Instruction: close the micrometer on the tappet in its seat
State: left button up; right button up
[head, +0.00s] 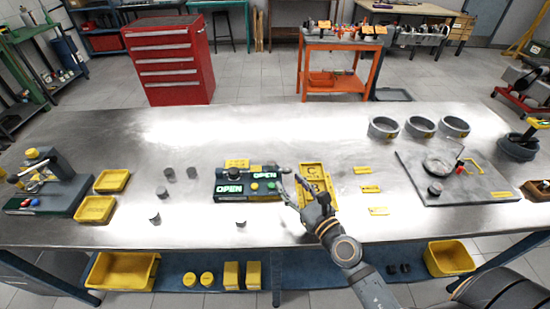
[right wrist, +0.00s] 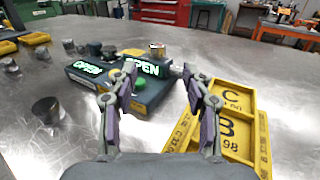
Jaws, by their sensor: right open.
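The micrometer (head: 233,197) is a dark green block on the metal bench, with two lit displays that both read OPEN, a green button and a yellow one. It also shows in the right wrist view (right wrist: 146,92). I cannot make out a tappet in its seat. Several loose dark grey cylindrical tappets stand to its left, one of them (head: 155,218) nearer the front edge; another (right wrist: 47,110) shows in the right wrist view. My right gripper (head: 291,186) is open and empty at the micrometer's right end, its fingertips on either side of that end in the wrist view. My left gripper is out of view.
A yellow tray (head: 312,171) marked C and B lies just right of the micrometer, close to my right gripper. Yellow bins (head: 112,181) and a test stand are at the left. Grey rings (head: 383,128) and a dark plate (head: 470,188) are at the right.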

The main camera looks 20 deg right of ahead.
aim_at(274, 166)
jog(key=shift+w+a+r+p, duration=0.3)
jog(key=shift+w+a+r, duration=0.15)
jog(key=shift+w+a, duration=0.35)
jog(key=x, duration=0.5)
jog(key=f+x, duration=0.1)
jog(key=x, duration=0.1)
jog(key=shift+w+d+p, duration=0.3)
jog(key=shift+d+p, duration=0.05)
jog(key=shift+d, duration=0.05)
jog(key=shift+w+a+r, duration=0.15)
jog(key=shift+w+a, duration=0.15)
jog(key=shift+w, duration=0.1)
jog(key=shift+w+d, duration=0.1)
jog(key=shift+w, duration=0.1)
jog(key=shift+s, duration=0.1)
grip_shut()
